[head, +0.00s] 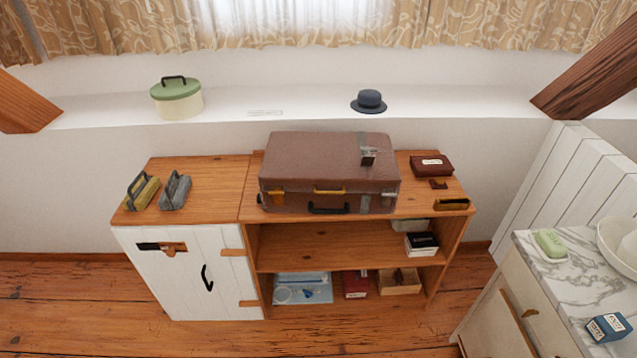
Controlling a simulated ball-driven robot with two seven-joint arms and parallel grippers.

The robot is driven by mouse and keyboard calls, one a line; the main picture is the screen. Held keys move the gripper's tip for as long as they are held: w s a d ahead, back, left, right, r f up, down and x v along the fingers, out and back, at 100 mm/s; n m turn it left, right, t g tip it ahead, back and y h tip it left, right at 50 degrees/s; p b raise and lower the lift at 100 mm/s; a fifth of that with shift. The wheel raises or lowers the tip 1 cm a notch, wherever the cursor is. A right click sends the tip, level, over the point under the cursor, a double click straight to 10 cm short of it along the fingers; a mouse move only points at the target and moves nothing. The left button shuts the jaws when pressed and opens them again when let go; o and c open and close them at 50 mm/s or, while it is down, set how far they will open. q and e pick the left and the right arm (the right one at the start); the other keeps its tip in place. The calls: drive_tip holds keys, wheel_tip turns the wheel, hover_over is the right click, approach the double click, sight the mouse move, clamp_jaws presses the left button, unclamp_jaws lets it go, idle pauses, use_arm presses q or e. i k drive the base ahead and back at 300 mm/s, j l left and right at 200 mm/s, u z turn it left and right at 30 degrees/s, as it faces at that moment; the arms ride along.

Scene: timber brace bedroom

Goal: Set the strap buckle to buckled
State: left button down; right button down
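A brown suitcase (310,155) lies flat and closed on the wooden shelf unit. The strap shows again low on the suitcase's front. The buckle is too small to tell whether it is fastened. A brass bar (329,191) and a black handle (328,209) are on the suitcase's front. Neither of my grippers is in view.
Two handled blocks, one yellowish (142,191) and one grey (175,191), stand on the white-doored cabinet (225,240). A dark red box (431,166) lies right of the suitcase. A marble-topped cabinet (560,285) stands at right. Wooden floor (90,300) is clear in front.

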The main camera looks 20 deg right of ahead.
sight(368, 161)
drive_tip(key=i+z, duration=0.1)
drive_tip(key=z, duration=0.35)
drive_tip(key=i+j+z, duration=0.1)
drive_tip(key=z, duration=0.3)
drive_tip(key=i+j+z, duration=0.1)
drive_tip(key=z, duration=0.35)
drive_tip(key=j+z, duration=0.15)
drive_tip(key=z, duration=0.3)
drive_tip(key=i+j+z, duration=0.1)
drive_tip(key=j, duration=0.3)
drive_tip(key=i+j+z, duration=0.1)
drive_tip(key=j, duration=0.35)
drive_tip(key=i+j+z, duration=0.1)
drive_tip(key=j, duration=0.3)
drive_tip(key=i+j+z, duration=0.15)
drive_tip(key=j, duration=0.3)
